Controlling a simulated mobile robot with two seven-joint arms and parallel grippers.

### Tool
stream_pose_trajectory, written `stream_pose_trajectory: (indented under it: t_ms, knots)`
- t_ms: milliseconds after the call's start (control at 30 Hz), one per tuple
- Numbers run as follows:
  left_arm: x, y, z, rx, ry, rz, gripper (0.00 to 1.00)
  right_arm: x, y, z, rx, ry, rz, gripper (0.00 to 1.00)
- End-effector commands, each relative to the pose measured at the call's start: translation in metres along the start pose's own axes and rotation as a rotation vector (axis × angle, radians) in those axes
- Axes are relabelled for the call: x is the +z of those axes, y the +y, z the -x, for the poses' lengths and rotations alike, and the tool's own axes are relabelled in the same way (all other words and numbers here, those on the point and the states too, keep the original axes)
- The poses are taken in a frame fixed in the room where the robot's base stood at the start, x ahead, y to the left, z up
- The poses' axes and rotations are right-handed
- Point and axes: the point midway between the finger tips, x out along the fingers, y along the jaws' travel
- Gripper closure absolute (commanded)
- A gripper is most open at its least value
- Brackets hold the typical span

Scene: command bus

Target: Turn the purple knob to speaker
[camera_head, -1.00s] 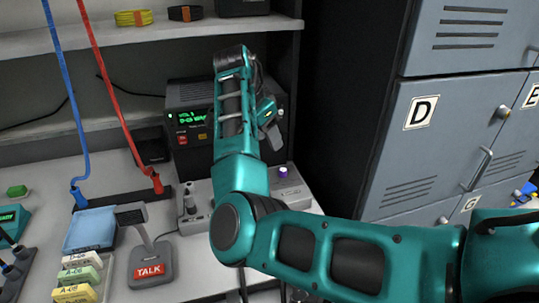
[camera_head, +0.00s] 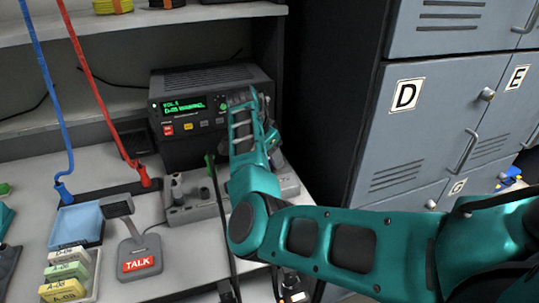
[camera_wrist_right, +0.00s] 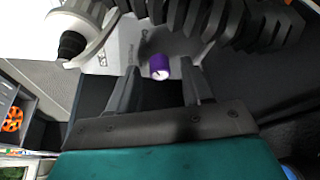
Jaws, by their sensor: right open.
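The purple knob (camera_wrist_right: 159,67) shows in the right wrist view, with a small pale mark on its face. It sits on a light grey control panel (camera_wrist_right: 125,58) with lettering too blurred to read. My right gripper (camera_wrist_right: 158,72) is open, its two dark fingertips on either side of the knob in that view; I cannot tell whether they touch it. In the head view my right arm hides the knob, and the grey control panel (camera_head: 194,214) is partly covered. My left gripper is not in view.
A black radio with a green display (camera_head: 184,107) stands behind the panel. Blue and red cables hang there. Grey lockers (camera_head: 431,125) stand right.

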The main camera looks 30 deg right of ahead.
Motion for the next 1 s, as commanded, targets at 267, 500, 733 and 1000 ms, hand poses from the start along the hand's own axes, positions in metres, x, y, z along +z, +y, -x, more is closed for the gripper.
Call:
stream_pose_trajectory:
  t_ms: [267,500,733,1000]
  knots:
    - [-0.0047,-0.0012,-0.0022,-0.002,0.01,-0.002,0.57,0.0001,0.0001,-0.0002,0.0,0.0,0.0,0.57]
    - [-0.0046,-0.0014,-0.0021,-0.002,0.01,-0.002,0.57,0.0001,0.0,0.0001,0.0,0.0,0.001,0.8]
    - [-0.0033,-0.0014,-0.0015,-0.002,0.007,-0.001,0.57,0.0002,0.0001,0.0002,0.001,0.0,0.001,1.0]
    - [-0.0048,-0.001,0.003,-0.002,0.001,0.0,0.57,-0.0002,0.0007,0.0013,-0.005,-0.001,0.02,1.0]
